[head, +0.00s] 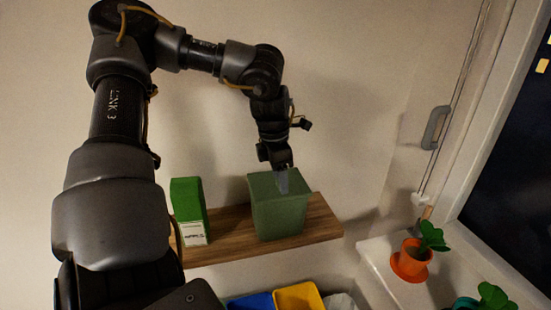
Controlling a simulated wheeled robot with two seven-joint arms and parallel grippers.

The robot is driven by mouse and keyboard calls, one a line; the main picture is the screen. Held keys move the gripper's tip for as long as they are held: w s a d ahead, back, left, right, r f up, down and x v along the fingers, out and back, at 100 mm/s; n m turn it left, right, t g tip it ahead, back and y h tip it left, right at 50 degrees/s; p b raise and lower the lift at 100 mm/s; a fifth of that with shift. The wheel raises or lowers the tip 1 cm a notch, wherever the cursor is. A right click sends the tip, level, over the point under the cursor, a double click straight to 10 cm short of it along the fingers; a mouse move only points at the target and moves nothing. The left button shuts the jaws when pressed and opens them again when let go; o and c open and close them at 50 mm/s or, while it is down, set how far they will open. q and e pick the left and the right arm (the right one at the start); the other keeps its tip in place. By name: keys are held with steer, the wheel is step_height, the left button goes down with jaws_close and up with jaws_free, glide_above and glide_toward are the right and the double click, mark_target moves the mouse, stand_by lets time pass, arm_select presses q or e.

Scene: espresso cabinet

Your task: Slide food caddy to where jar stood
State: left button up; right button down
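The food caddy (279,217) is a green, tapered bin standing upright on a wooden wall shelf (324,222), right of the shelf's middle. My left gripper (283,184) points down at the caddy's top from above. Its pale fingertips overlap the caddy's rim and upper front; I cannot tell whether they grip the wall or only touch it. The finger gap is too small to make out. No jar shows in this view. My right gripper is out of view.
A green carton (187,205) with a white label stands on the shelf to the left, with bare shelf between it and the caddy. Blue (251,301) and yellow (299,297) bins are below. A potted plant (413,258) stands on the windowsill at right.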

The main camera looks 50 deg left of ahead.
arm_select(q)
steer(key=shift+w+r, duration=0.1)
steer(key=shift+r, duration=0.15)
step_height(320, 180, up, 10)
steer(key=s+b, duration=0.1)
steer(key=shift+s+a+r+b, duration=0.15)
steer(key=shift+s+a+b, duration=0.1)
steer(key=shift+s+b, duration=0.05)
stand_by(0.6)
